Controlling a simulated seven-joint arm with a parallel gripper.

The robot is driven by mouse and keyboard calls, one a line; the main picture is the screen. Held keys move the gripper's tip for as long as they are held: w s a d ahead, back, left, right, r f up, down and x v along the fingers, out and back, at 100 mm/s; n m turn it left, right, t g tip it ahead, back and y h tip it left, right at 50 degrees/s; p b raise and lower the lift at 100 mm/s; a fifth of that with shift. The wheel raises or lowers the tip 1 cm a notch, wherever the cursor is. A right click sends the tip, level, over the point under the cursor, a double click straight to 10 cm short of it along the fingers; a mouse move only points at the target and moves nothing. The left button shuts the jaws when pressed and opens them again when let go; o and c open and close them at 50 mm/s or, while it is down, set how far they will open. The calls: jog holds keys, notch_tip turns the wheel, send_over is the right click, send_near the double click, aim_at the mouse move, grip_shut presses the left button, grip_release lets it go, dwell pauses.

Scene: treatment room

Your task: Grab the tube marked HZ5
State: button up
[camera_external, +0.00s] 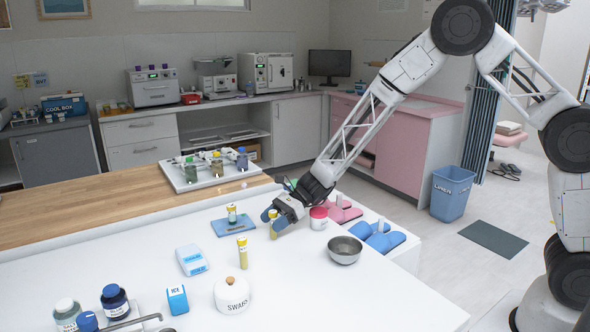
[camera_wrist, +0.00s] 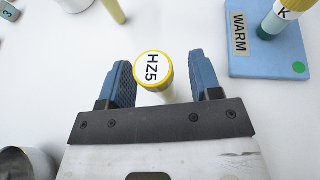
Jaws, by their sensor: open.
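The tube marked HZ5 (camera_wrist: 154,69) has a yellow-rimmed cap with its label facing the wrist camera. It stands between the two blue fingers of my gripper (camera_wrist: 160,82), with a visible gap to the right finger and a smaller one to the left. In the external view the yellow tube (camera_external: 273,229) stands on the white table beside my gripper (camera_external: 272,218), partly behind the fingers. My gripper is open and reaches in low from the right. A second yellow tube (camera_external: 242,252) stands nearer the front; its label is not readable.
A blue mat marked WARM (camera_wrist: 262,58) holds a tube with a green base (camera_wrist: 280,22). A SWABS jar (camera_external: 232,295) stands in front. Open white table lies between them.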

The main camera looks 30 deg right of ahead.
jog(key=c, duration=1)
jog(key=shift+r, duration=5)
